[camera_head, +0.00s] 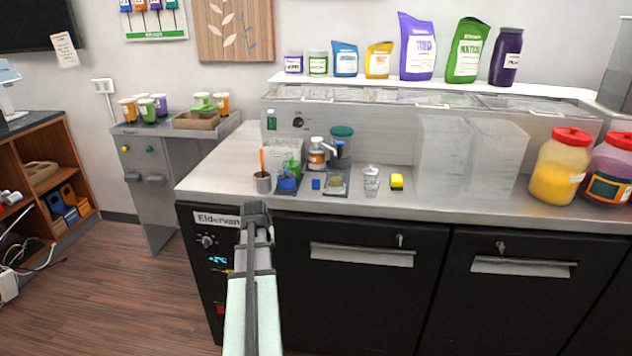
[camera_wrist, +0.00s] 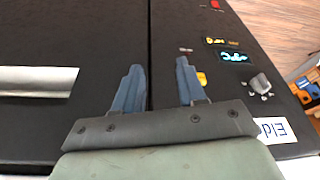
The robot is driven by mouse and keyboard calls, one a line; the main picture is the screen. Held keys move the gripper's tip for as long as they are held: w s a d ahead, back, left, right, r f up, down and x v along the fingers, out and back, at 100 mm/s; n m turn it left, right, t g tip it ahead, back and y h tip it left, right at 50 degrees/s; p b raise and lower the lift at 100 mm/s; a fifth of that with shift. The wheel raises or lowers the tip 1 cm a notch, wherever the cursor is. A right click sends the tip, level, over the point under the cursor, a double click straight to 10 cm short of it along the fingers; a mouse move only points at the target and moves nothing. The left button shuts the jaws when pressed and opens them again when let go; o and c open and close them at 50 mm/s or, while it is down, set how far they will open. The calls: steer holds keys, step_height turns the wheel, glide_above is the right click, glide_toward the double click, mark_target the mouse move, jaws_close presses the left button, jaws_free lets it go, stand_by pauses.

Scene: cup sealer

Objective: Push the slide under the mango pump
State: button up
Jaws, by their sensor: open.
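A white pump bottle with an orange-brown label (camera_head: 316,153) stands upright on the steel counter, left of a dark teal-lidded jar (camera_head: 341,148). I cannot read its label, so I cannot tell if it is the mango pump. In front are small items: a blue piece (camera_head: 288,186), a small blue block (camera_head: 316,184) and a dark square plate (camera_head: 336,190) with something pale on it. Which one is the slide I cannot tell. My gripper (camera_head: 257,212) is in front of the counter's front edge. In the wrist view my gripper (camera_wrist: 158,80) is open and empty, facing the black cabinet front.
A grey cup with an orange stick (camera_head: 262,183) stands near the counter's front left. Red-lidded jars (camera_head: 560,168) stand far right. The counter's front right is mostly clear.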

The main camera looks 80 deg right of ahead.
steer(key=s+d+r+m+h, duration=0.1)
steer(key=s+d+r, duration=0.45)
steer(key=r, duration=0.45)
steer(key=s+d+r+m+h, duration=0.1)
steer(key=s+d+r, duration=0.3)
steer(key=s+r, duration=0.4)
step_height(320, 180, up, 13)
steer(key=m+g+y, duration=0.1)
steer(key=m, duration=0.1)
glide_above(316, 179)
steer(key=a, duration=0.5)
steer(key=x, duration=1.3)
steer(key=shift+d+f, duration=0.1)
steer(key=shift+f, duration=0.2)
steer(key=shift+c, duration=0.3)
jaws_close()
